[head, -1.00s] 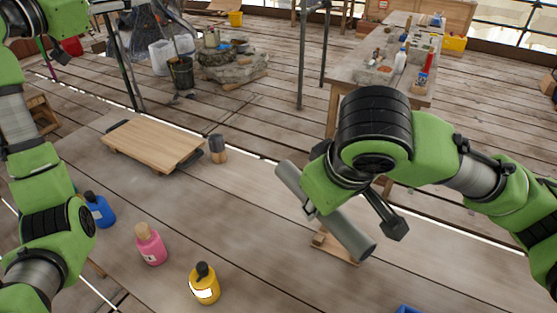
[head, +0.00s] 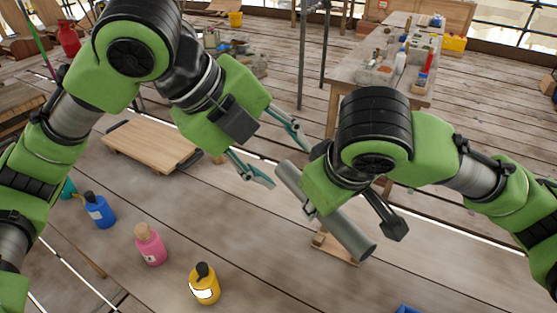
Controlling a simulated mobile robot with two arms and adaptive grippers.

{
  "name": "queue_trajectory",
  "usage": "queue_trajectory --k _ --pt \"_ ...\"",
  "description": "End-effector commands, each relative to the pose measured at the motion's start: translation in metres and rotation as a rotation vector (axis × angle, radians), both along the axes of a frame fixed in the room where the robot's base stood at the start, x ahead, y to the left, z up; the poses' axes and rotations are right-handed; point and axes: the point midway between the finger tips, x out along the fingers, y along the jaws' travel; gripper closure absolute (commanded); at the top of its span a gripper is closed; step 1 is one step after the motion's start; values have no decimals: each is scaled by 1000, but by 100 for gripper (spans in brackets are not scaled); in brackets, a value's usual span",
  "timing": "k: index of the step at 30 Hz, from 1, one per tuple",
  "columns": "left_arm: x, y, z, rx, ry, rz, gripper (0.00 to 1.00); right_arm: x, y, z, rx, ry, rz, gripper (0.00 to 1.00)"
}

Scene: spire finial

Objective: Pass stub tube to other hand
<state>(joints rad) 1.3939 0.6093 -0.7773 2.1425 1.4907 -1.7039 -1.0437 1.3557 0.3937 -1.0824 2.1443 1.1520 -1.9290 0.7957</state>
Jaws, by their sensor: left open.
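The stub tube (head: 350,237) is a grey cylinder, slanted in the picture from upper left to lower right. My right gripper (head: 322,208) is across its middle and appears shut on it; the gripper body hides that part of the tube and most of the fingers. My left gripper (head: 289,166) is open, its two teal fingers spread and pointing toward the tube's upper-left end. That end shows near the gap between the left fingertips. I cannot tell whether they touch it.
A wooden board (head: 150,146) lies behind the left arm. Blue (head: 100,211), pink (head: 150,246) and yellow (head: 204,284) bottles stand at the front left. A small wooden stand (head: 334,246) is below the tube. A workbench (head: 345,75) with supplies is behind.

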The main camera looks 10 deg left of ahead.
Motion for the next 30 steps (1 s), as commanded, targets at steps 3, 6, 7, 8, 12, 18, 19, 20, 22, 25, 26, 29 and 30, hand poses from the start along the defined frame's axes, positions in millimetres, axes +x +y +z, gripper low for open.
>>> queue_trajectory --k 3,6,7,8,12,18,19,20,22,25,26,29,30 --pt "-4 -1 -11 30 9 -19 52 0 0 1 1 -2 0 100" --pt "-1 -5 -20 32 11 -20 52 0 0 1 1 -2 0 100" --pt "0 -7 -24 32 11 -21 52 0 0 1 1 -2 0 100" --pt "1 -10 -28 31 12 -20 52 0 0 1 1 -2 0 100" --pt "10 -22 -50 30 11 -21 52 0 0 1 1 -2 0 100" --pt "23 -38 -81 29 11 -18 52 0 0 1 1 -2 0 100" --pt "25 -40 -84 28 11 -18 52 0 0 1 1 -2 0 100" --pt "27 -42 -88 28 9 -19 52 0 0 1 1 -2 0 100" --pt "29 -46 -95 29 10 -19 52 0 0 1 1 -2 0 100" --pt "33 -50 -102 28 8 -19 52 0 0 1 1 -2 0 100" --pt "34 -51 -103 27 8 -19 52 0 0 1 1 -2 0 100" --pt "35 -52 -106 28 6 -17 52 0 0 1 1 -2 0 100" --pt "35 -52 -107 28 6 -17 52 0 0 1 1 -2 0 100"
